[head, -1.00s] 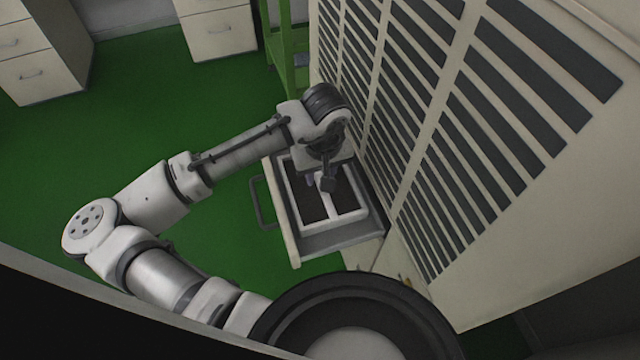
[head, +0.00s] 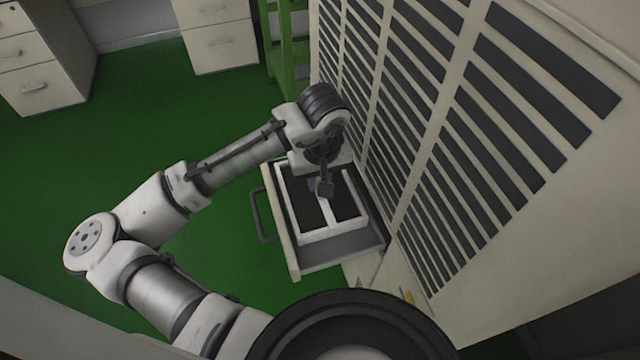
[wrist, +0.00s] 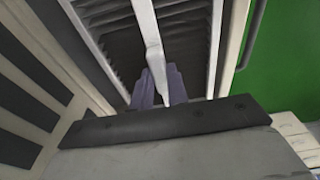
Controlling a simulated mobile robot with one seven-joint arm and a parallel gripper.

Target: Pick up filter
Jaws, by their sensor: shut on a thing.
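The filter (head: 331,217) has a white frame with a middle bar and dark pleated panels. It sits in or just above the open drawer (head: 347,247) of the tall cabinet; I cannot tell whether it touches the drawer floor. My gripper (head: 322,190) is over the filter in the head view, partly hidden by the wrist. In the wrist view the filter's white middle bar (wrist: 147,35) runs down between the two fingers of my gripper (wrist: 158,88), which are shut on it.
The cabinet (head: 465,150) with dark slatted vents rises close on the right of my arm. The drawer handle (head: 262,216) sticks out on the left. A green ladder-like frame (head: 285,50) and drawer units (head: 220,35) stand at the back. Green floor (head: 150,110) is open on the left.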

